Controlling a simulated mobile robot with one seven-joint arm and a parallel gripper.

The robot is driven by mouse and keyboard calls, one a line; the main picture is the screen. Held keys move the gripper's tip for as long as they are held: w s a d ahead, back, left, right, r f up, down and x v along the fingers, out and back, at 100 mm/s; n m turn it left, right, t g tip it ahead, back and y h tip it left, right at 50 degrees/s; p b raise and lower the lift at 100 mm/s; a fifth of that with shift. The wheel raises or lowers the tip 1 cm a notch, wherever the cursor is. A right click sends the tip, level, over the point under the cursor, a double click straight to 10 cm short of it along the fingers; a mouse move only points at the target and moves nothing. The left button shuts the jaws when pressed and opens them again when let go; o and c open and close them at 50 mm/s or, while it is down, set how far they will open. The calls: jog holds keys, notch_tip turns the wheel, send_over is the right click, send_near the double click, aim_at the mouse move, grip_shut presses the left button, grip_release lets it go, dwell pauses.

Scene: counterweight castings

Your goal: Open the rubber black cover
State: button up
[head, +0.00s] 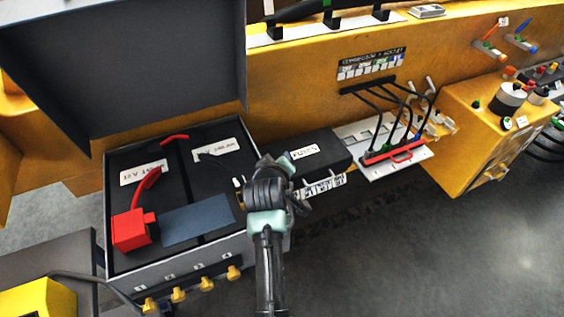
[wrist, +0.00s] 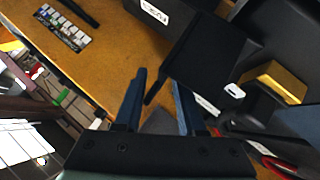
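The black cover (head: 318,152) with a white label sits against the yellow machine side, just right of the open grey box. In the wrist view, a black cover panel (wrist: 203,58) lies just beyond my fingers, with a labelled dark face behind it. My gripper (head: 283,170) is at the left end of the cover in the head view, and my arm hides part of that end. In the wrist view, my gripper (wrist: 158,82) has its two blue fingers apart. A thin dark edge of the panel reaches toward the gap; I cannot tell whether it is touched.
The open grey box (head: 200,262) with its raised lid (head: 130,70) stands at left, holding a red block (head: 131,231). A panel with black cables and a red handle (head: 394,153) is to the right. Grey floor (head: 400,250) is clear in front.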

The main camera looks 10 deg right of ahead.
jog(key=shift+s+d+r+p, duration=0.2)
jog(key=shift+s+r+p, duration=0.4)
jog(key=shift+p, duration=0.35)
jog(key=shift+s+d+r+p, duration=0.15)
jog(key=shift+s+r+p, duration=0.45)
jog(key=shift+p, duration=0.3)
jog(key=s+d+r+p, duration=0.1)
jog(key=s+r+p, duration=0.6)
jog(key=s+r, duration=0.1)
jog(key=shift+d, duration=0.25)
jog(key=b+v, duration=0.3)
jog(key=v, duration=1)
jog(key=shift+b, duration=0.4)
jog(key=shift+w, duration=0.1)
